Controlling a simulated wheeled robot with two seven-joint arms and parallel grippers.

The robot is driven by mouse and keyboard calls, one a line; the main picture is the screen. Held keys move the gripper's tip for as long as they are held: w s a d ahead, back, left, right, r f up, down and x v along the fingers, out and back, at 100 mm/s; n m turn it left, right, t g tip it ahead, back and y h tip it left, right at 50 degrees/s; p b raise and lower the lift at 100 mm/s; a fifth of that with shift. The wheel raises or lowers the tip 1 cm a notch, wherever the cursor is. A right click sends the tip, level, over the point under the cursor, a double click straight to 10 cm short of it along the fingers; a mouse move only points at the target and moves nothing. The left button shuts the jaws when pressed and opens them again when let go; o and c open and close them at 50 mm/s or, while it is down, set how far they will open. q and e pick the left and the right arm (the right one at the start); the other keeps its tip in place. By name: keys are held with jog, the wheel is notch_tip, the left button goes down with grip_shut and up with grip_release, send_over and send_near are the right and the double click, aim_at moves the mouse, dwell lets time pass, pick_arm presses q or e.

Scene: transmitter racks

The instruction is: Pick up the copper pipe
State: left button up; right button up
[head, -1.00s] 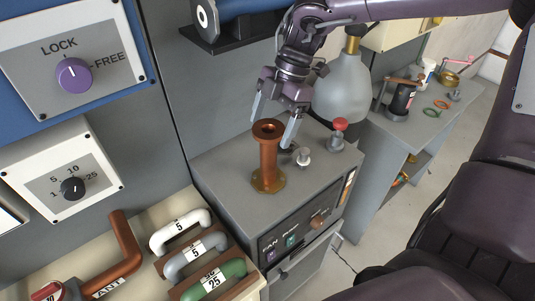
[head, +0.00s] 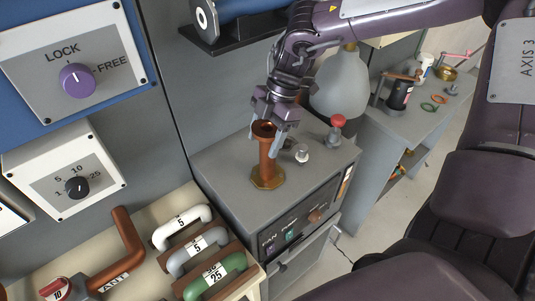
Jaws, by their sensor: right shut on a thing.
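The copper pipe (head: 267,160) stands upright on top of a grey cabinet, with a flared rim at its top and a wide brass-coloured flange at its foot. My right gripper (head: 266,141) reaches down from above, its fingers on either side of the pipe's upper part, just below the rim. It is shut on the pipe. The pipe's foot still rests on the cabinet top, as far as I can tell. My left gripper is not in view.
The grey cabinet (head: 224,165) also carries a red-topped knob (head: 337,122) and a small white-topped fitting (head: 301,153) close right of the pipe. Coloured handles (head: 182,228) lie front left.

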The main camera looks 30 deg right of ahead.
grip_shut()
jog(key=shift+r, duration=0.1)
